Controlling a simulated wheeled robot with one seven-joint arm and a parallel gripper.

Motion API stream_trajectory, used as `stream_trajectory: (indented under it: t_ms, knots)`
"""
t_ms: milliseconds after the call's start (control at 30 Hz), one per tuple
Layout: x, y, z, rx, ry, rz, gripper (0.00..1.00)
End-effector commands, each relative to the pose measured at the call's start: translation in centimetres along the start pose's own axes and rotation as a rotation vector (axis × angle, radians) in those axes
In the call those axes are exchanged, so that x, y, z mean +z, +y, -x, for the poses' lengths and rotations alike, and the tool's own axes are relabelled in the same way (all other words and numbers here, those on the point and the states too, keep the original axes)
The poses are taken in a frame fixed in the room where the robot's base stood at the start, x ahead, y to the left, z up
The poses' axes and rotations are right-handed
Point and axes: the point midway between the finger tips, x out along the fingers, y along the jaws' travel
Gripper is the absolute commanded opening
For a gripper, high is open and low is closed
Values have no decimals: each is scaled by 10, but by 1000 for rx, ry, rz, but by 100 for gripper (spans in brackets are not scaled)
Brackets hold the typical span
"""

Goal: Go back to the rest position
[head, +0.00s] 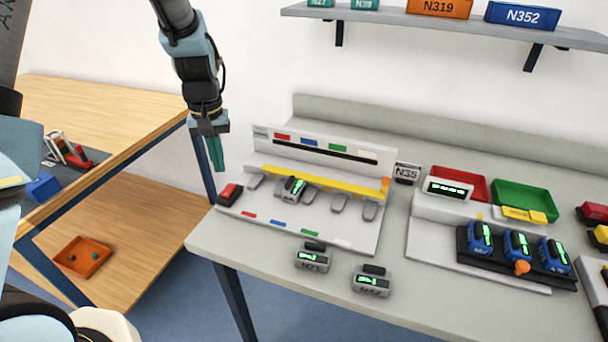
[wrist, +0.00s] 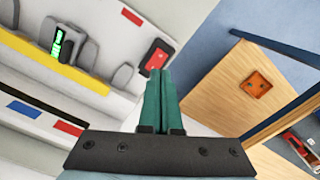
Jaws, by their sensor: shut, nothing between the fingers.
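My gripper (head: 215,153) hangs from the arm in the head view, fingers pointing down, above the left end of the grey table (head: 210,240). It holds nothing. In the wrist view its two green fingers (wrist: 158,98) lie side by side, shut together. Below and beside it is the white gantry station (head: 330,235) with a yellow bar (head: 325,184) and a red block (head: 229,194) at its left end. The red block also shows in the wrist view (wrist: 157,56), just beyond the fingertips, apart from them as far as I can tell.
Two grey devices with green displays (head: 313,257) (head: 372,281) stand at the table's front. A second station with blue units (head: 517,245) and red and green trays (head: 525,199) is at right. A shelf (head: 450,25) hangs above. A wooden table (head: 100,110) stands left.

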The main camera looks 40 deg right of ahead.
Motion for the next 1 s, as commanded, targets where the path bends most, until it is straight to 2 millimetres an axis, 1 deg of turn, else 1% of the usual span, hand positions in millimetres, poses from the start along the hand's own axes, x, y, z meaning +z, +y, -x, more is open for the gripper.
stream_trajectory:
  t_ms: [467,567,667,767,800,867,900,967,1000]
  knots:
    - [0,0,1,0,0,1,0]
    - [1,-4,2,1,1,7,0]
    - [5,-25,8,8,8,40,0]
    - [19,-65,18,16,22,102,0]
    - [27,-84,24,20,30,133,0]
    - [44,-114,31,23,43,179,0]
    - [56,-131,35,24,54,209,0]
    - [75,-156,41,22,67,250,0]
    - [89,-171,45,20,78,279,0]
